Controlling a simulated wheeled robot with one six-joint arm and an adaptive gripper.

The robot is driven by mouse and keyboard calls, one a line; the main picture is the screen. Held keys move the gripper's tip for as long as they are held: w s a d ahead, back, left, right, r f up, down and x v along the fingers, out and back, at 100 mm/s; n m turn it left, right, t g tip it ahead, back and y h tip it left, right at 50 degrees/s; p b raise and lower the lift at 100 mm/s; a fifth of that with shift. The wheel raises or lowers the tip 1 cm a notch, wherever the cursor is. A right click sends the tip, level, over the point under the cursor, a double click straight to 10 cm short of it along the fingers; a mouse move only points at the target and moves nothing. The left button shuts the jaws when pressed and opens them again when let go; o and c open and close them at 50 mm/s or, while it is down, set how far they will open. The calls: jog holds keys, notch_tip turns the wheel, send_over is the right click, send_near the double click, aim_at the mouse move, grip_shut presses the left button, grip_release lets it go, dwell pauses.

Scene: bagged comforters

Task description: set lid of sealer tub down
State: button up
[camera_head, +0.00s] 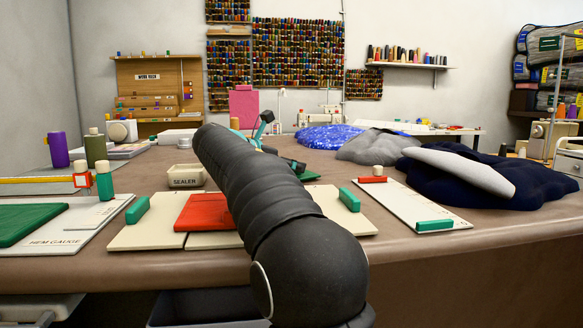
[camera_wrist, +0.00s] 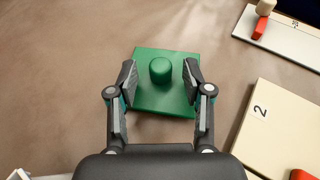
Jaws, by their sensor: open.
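The lid, a green square plate (camera_wrist: 148,98) with a round green knob (camera_wrist: 161,70), appears to lie flat on the brown tabletop in the wrist view. My gripper (camera_wrist: 159,76) is open, with one finger on each side of the knob and a gap showing at both sides. In the head view my arm hides most of the gripper and lid; a small green patch (camera_head: 308,176) shows right of the arm. The sealer tub (camera_head: 187,177), cream and labelled SEALER, stands on the table left of my arm.
Cream boards with green blocks (camera_head: 145,232) and a red pad (camera_head: 203,212) lie near the front edge. A numbered board (camera_wrist: 285,125) is right of the lid. A dark blue bagged comforter (camera_head: 540,185) lies at right. Bare tabletop (camera_wrist: 60,80) surrounds the lid's left side.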

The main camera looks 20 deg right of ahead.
jog(key=v, duration=1.1)
jog(key=shift+r, duration=0.1)
